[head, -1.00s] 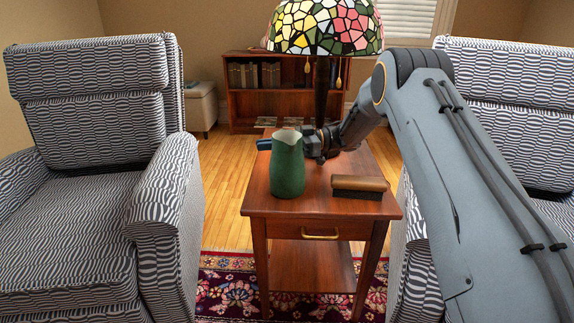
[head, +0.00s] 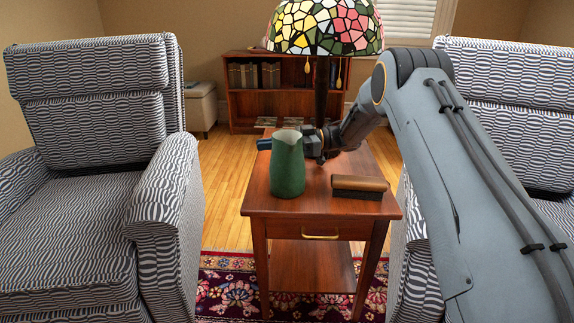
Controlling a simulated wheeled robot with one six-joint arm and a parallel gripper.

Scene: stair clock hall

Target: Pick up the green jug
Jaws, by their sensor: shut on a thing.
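The green jug (head: 288,168) stands upright on the wooden side table (head: 262,205), near its left side. Its pale inside shows at the rim. My gripper (head: 280,143) is at the upper part of the jug, reaching in from the right and behind. It is shut on the jug. The jug's base appears to rest on the tabletop.
A brush with a wooden back (head: 360,183) lies on the table right of the jug. A stained-glass lamp (head: 326,28) stands behind. Striped armchairs flank the table, one at left (head: 85,200) and one at right (head: 510,100). A low bookcase (head: 285,100) stands at the back.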

